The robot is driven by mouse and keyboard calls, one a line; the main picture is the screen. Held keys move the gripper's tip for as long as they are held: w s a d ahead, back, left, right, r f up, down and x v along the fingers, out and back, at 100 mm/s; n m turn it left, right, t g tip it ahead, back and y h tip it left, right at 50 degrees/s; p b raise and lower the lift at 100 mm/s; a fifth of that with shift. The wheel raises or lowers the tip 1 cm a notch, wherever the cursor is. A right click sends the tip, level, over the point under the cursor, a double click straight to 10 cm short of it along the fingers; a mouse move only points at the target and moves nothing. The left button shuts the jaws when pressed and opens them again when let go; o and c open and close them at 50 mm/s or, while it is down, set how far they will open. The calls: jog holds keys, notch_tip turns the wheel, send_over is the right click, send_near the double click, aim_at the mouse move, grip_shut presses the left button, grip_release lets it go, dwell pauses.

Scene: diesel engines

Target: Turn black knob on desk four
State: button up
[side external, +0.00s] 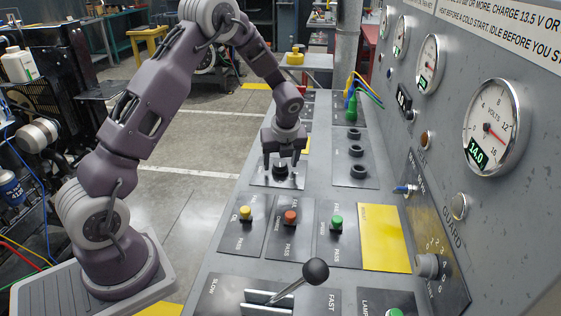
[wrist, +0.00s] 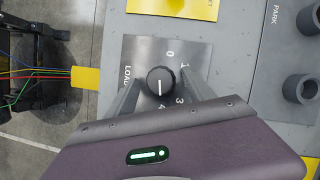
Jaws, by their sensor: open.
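The black knob (wrist: 160,81) sits on a dark metal plate (wrist: 139,50) with the word LOAD and numbers around it. Its white pointer line faces down the wrist picture, away from the 0. In the side external view the black knob (side external: 281,168) is below my gripper (side external: 282,158). My gripper is open, with its two fingers on either side of the knob in the wrist view (wrist: 160,92). I cannot tell whether the fingers touch it. The lower part of the number scale is hidden by my gripper body.
Yellow (side external: 246,212), red (side external: 291,217) and green (side external: 337,223) buttons stand nearer the camera, with a black-balled lever (side external: 315,272) in front. Dark round sockets (side external: 357,151) are right of the knob. A gauge panel (side external: 460,60) rises along the right side.

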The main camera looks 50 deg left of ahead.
grip_shut()
